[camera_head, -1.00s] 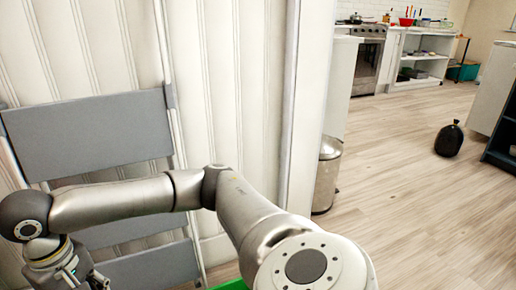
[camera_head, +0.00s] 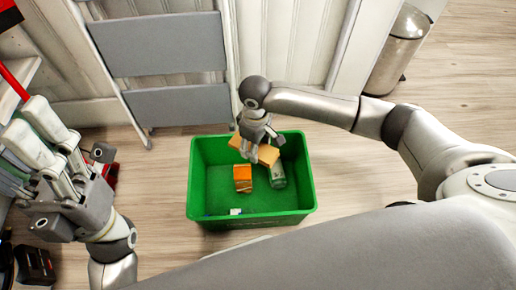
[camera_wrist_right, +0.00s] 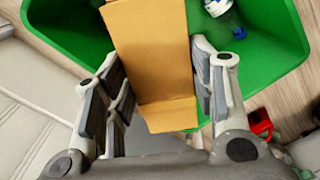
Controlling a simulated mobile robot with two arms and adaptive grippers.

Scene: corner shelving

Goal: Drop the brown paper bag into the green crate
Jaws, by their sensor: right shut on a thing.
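The brown paper bag (camera_head: 267,155) is held by my right gripper (camera_head: 257,143) over the back part of the green crate (camera_head: 200,185). In the right wrist view the bag (camera_wrist_right: 150,55) lies between the two fingers of the right gripper (camera_wrist_right: 160,95), with the crate's green wall (camera_wrist_right: 268,45) beyond it. The exact height of the bag above the crate floor is hard to tell. My left gripper (camera_head: 60,165) is at the left, away from the crate, near the shelving; its opening is unclear.
In the crate are an orange box (camera_head: 243,179), a pale bottle (camera_head: 277,176) and a small white item (camera_head: 235,211). A grey folding ladder (camera_head: 165,45) leans at the wall behind. A metal bin (camera_head: 398,50) stands at the back right. Open wooden floor lies right of the crate.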

